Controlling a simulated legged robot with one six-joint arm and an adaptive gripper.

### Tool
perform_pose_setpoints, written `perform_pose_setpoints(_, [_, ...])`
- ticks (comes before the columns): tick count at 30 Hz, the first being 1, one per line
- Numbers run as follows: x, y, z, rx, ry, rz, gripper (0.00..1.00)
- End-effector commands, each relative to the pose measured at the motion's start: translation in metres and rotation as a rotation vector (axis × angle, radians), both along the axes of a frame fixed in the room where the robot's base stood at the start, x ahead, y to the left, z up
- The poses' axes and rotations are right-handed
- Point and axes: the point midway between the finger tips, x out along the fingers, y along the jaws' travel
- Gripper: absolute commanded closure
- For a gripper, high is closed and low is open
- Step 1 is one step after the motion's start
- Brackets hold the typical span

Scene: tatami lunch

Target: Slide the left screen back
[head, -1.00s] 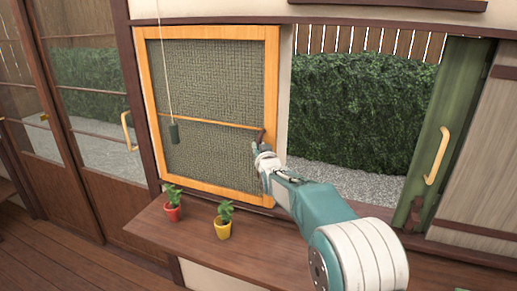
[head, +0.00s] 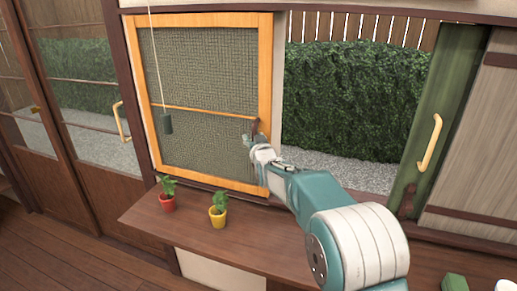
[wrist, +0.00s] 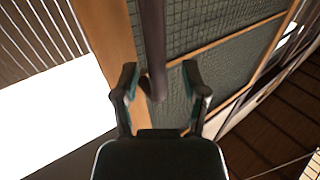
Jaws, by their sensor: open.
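The left screen (head: 205,80) is a light-wood frame with dark mesh and a thin crossbar, standing in the left part of the window. Its dark upright handle (head: 255,127) is on the right side of the frame. My gripper (head: 250,141) is at the lower part of this handle. In the wrist view the fingers of my gripper (wrist: 160,78) are apart, and the handle (wrist: 153,45) reaches down between them. I cannot tell whether either finger touches it.
A wooden ledge (head: 150,222) runs below the window, with a red potted plant (head: 167,203) and a yellow potted plant (head: 218,217). A cord with a dark weight (head: 167,123) hangs before the screen. A green panel (head: 440,110) with a pale handle (head: 430,142) stands right.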

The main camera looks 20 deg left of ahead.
Motion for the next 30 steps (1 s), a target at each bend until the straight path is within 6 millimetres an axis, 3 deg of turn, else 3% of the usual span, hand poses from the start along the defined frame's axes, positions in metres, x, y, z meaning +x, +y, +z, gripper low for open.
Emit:
perform_pose_setpoints(18, [-0.078, -0.047, -0.002, -0.002, 0.002, -0.001, 0.43])
perform_pose_setpoints(30, [-0.088, -0.054, -0.002, -0.002, 0.001, -0.001, 0.43])
